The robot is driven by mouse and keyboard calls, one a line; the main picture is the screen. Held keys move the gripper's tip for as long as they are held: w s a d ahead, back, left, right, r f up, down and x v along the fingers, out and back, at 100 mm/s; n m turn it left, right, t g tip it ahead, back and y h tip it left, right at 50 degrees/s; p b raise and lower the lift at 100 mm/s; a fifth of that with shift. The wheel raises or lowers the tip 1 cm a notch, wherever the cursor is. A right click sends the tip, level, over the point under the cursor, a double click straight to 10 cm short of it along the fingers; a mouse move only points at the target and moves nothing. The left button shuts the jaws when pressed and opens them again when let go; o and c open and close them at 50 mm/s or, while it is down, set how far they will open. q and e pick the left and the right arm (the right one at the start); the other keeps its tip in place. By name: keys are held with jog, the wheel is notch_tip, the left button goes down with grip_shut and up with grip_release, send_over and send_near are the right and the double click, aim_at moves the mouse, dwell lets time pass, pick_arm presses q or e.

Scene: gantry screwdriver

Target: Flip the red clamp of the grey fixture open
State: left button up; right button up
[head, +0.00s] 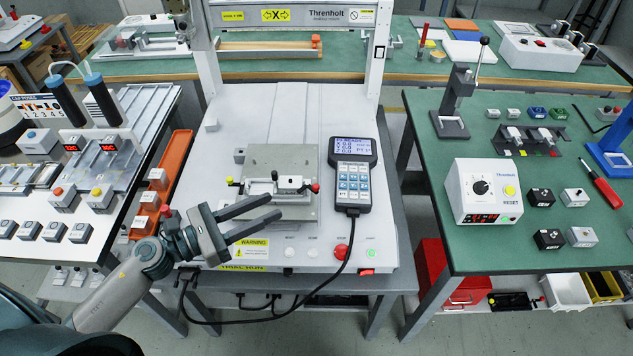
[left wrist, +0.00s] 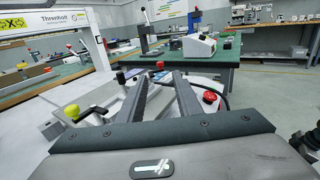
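The grey fixture (head: 275,186) sits on a square metal plate at the middle of the white gantry machine. Its clamp with a red knob (head: 315,188) is on the right side, the knob low and out to the right. A yellow-knobbed clamp (head: 230,181) is on the left side; its yellow knob also shows in the left wrist view (left wrist: 72,111). My left gripper (head: 274,207) is open and empty, its fingers pointing right, in front of the fixture and short of the red knob. The left wrist view shows the gap between the fingers (left wrist: 160,80).
A handheld control pendant (head: 352,172) stands right of the fixture, its black cable (head: 345,262) running over the front edge. A red stop button (head: 341,251) is at the front. The gantry frame (head: 375,50) rises behind. An orange rail of parts (head: 178,160) is left.

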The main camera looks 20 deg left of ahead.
aim_at(312, 187)
pick_arm(q)
jog(key=p+x, duration=0.4)
jog(key=x, duration=0.8)
jog(key=shift+r, duration=0.1)
jog(key=shift+x, duration=0.75)
pick_arm(e)
jog(key=w+a+r+t+y, duration=0.1)
jog(key=w+a+r+t, duration=0.2)
jog(key=a+r, duration=0.1)
jog(key=shift+a, duration=0.1)
pick_arm(q)
grip_shut()
